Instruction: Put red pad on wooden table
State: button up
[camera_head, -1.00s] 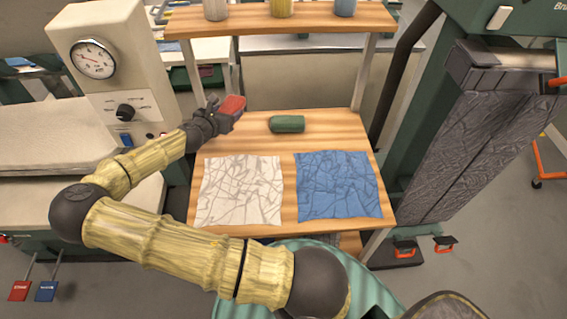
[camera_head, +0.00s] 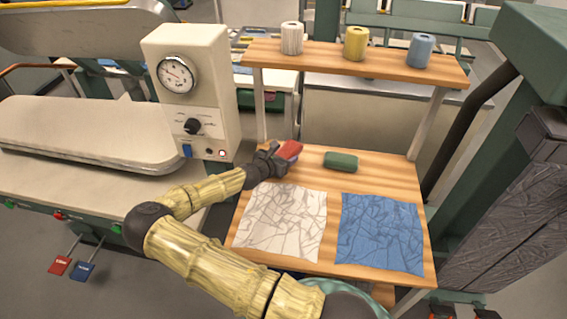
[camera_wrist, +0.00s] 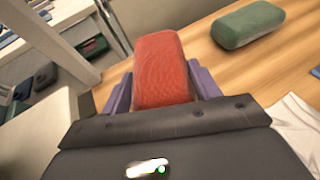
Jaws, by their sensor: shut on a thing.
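The red pad (camera_head: 289,150) is held in my gripper (camera_head: 284,153) at the back left of the wooden table (camera_head: 385,175). In the wrist view the red pad (camera_wrist: 163,68) sits between the two purple fingers of my gripper (camera_wrist: 163,88), which is shut on it. The pad appears over or close to the table top near its left edge. I cannot tell whether its underside touches the wood.
A green pad (camera_head: 341,161) lies to the right of the red one. A white crumpled cloth (camera_head: 285,222) and a blue cloth (camera_head: 381,232) cover the table's front. A shelf (camera_head: 320,58) with thread spools stands above the back. A press with a gauge box (camera_head: 190,95) stands left.

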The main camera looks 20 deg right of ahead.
jog(key=shift+f, duration=1.7)
jog(key=shift+f, duration=0.15)
jog(key=o, duration=1.1)
jog(key=shift+c, duration=0.2)
jog(key=b+v, duration=0.2)
jog(key=v, duration=1)
